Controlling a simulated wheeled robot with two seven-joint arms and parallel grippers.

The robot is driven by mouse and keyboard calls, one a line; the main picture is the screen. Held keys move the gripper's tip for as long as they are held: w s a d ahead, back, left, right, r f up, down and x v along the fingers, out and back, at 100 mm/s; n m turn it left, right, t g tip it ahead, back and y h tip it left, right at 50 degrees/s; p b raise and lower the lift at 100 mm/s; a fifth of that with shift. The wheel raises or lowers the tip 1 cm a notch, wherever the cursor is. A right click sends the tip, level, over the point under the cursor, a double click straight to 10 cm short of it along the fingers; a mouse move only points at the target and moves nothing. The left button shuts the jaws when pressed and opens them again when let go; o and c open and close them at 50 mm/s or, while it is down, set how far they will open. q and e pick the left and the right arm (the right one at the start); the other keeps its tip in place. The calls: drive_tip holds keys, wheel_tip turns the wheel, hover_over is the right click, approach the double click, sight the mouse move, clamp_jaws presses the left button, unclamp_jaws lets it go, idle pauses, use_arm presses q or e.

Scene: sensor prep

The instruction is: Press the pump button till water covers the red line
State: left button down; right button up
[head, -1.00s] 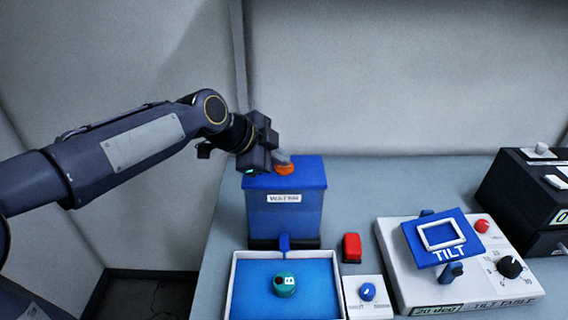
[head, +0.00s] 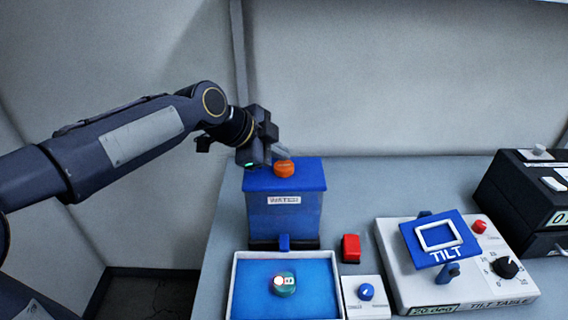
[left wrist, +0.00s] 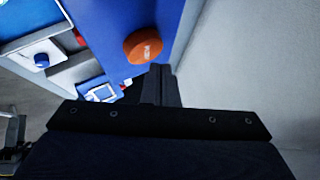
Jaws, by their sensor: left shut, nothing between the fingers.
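The orange pump button (head: 284,169) sits on the lid of the blue tank labelled WATER (head: 283,215). It also shows in the left wrist view (left wrist: 143,45), just beyond the fingertips. My left gripper (head: 283,153) is shut and empty, just above and behind the button, seemingly apart from it. Its closed fingers show in the left wrist view (left wrist: 160,72). In front of the tank is a white-rimmed tray (head: 234,287) with a blue inside. A green round device (head: 284,284) with a pinkish-red spot sits in it. I cannot make out a red line or the water level.
A red block (head: 351,248) and a small white box with a blue knob (head: 366,292) stand right of the tray. Further right are the tilt table (head: 420,293) and a black box (head: 525,195). The grey bench (head: 380,180) is clear behind them.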

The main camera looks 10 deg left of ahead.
sight(279, 167)
use_arm(q)
drive_tip(key=shift+r, duration=0.1)
